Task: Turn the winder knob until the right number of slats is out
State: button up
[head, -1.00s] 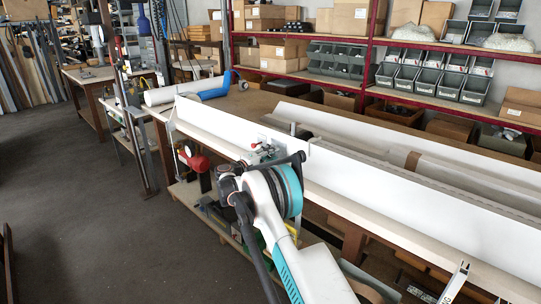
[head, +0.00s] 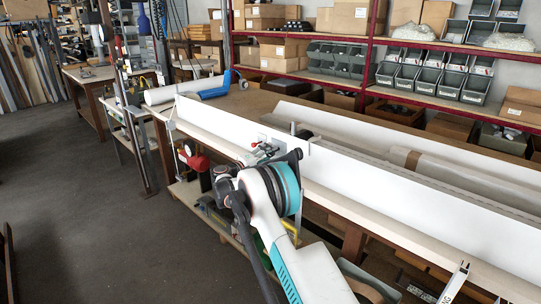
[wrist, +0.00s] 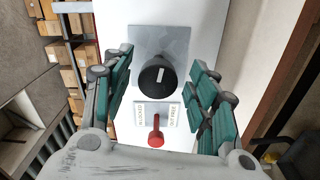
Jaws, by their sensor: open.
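The round black winder knob (wrist: 158,76) sits on a grey plate (wrist: 147,43) in the wrist view; a pale strip shows on its top. My gripper (wrist: 161,66) is open, with one green-padded finger on each side of the knob and visible gaps between. A red-ended pointer or lever (wrist: 156,132) lies over the label. In the head view my gripper (head: 264,154) is at the long white panel (head: 400,180), and my arm hides the knob. I cannot make out any slats.
The white panel runs along the workbench (head: 185,125). A long wrapped roll (head: 445,167) lies behind it. A blue-ended tube (head: 214,92) lies at the far end. Shelves with grey bins (head: 430,85) and boxes stand behind. The floor at left (head: 80,210) is clear.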

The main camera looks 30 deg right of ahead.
jog(key=v, duration=1)
jog(key=shift+a, duration=0.15)
jog(key=shift+r, duration=0.1)
jog(key=s+a+r+y, duration=0.1)
jog(key=s+r+y, duration=0.3)
jog(key=s+r, duration=0.5)
jog(key=s+a+r+y, duration=0.2)
jog(key=s+r+y, duration=0.3)
jog(key=s, duration=0.6)
jog(key=s+a+f+y, duration=0.1)
jog(key=s+a, duration=0.3)
jog(key=s, duration=0.6)
jog(key=s+a+f+m+y, duration=0.1)
jog(key=s+a+y, duration=0.3)
jog(key=s, duration=0.7)
jog(key=s+a+f+t+y, duration=0.1)
jog(key=s+a+f+y, duration=0.1)
jog(key=s, duration=0.9)
jog(key=a+y, duration=0.1)
jog(key=a, duration=0.1)
jog(key=shift+s+a+f+m, duration=0.25)
jog(key=shift+a+f+m, duration=0.1)
jog(key=shift+f+m, duration=0.05)
